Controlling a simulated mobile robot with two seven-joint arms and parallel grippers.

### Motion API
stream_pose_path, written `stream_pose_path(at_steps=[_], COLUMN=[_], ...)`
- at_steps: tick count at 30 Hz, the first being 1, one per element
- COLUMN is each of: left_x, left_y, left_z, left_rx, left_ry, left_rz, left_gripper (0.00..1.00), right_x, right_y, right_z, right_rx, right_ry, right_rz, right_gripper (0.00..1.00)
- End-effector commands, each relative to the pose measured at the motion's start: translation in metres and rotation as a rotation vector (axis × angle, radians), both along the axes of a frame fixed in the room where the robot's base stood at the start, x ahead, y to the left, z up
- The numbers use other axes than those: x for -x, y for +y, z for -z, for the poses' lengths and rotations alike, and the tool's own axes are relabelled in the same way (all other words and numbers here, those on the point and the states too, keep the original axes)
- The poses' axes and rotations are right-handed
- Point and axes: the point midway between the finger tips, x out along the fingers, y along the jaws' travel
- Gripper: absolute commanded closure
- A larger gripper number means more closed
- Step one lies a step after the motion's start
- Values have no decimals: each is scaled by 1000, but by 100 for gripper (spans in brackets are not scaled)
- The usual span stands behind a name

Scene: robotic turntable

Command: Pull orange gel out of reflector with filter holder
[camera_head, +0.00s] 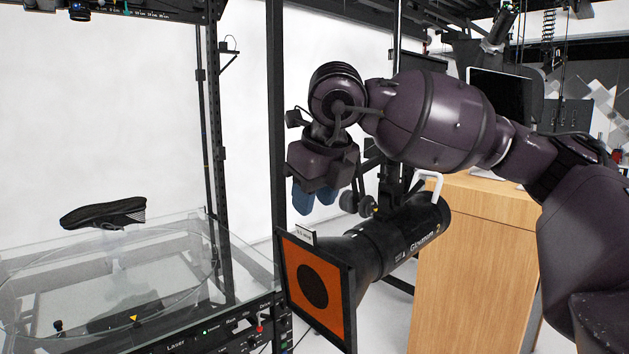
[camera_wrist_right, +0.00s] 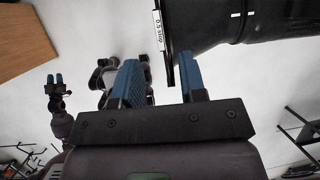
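The orange gel (camera_head: 316,287) with a dark round centre sits in a square black filter holder at the front of the black reflector (camera_head: 412,232), facing left. A small white label tab (camera_head: 304,235) stands on the holder's top edge; it reads "0.5 stop" in the right wrist view (camera_wrist_right: 158,30). My right gripper (camera_head: 315,196) hangs above the holder, its blue fingers apart and empty. In the wrist view my right gripper (camera_wrist_right: 165,88) shows the thin holder edge (camera_wrist_right: 171,62) lined up between its fingertips; contact cannot be told.
A glass turntable (camera_head: 110,275) carrying a dark shoe (camera_head: 104,213) stands at left, with a control panel along its front. Black upright posts (camera_head: 277,110) rise behind the holder. A wooden cabinet (camera_head: 475,260) stands behind the reflector at right. White floor shows between turntable and cabinet.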

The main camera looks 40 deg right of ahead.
Motion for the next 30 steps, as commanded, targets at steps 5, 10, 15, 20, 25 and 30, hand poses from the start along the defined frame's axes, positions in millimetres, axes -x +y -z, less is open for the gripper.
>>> stream_pose_path(at_steps=[5,10,15,20,25,30], left_x=[-2,-6,-8,-10,-10,-9], left_y=[0,-1,-1,-2,-2,-2], left_z=[0,-2,-4,-5,-5,-5], left_rx=[0,0,1,1,1,1], left_ry=[-2,-11,-16,-19,-20,-19], left_rz=[2,4,5,5,5,5], left_gripper=[57,57,57,57,57,57], right_x=[-12,-20,-26,-29,-29,-29], right_y=[-2,-4,-5,-6,-6,-6], right_z=[28,49,63,67,67,67], right_rx=[1,1,1,0,0,0], right_ry=[3,3,2,0,-1,0], right_rz=[-1,-1,-1,-1,-1,-1], right_gripper=[62,62,62,62,62,76])
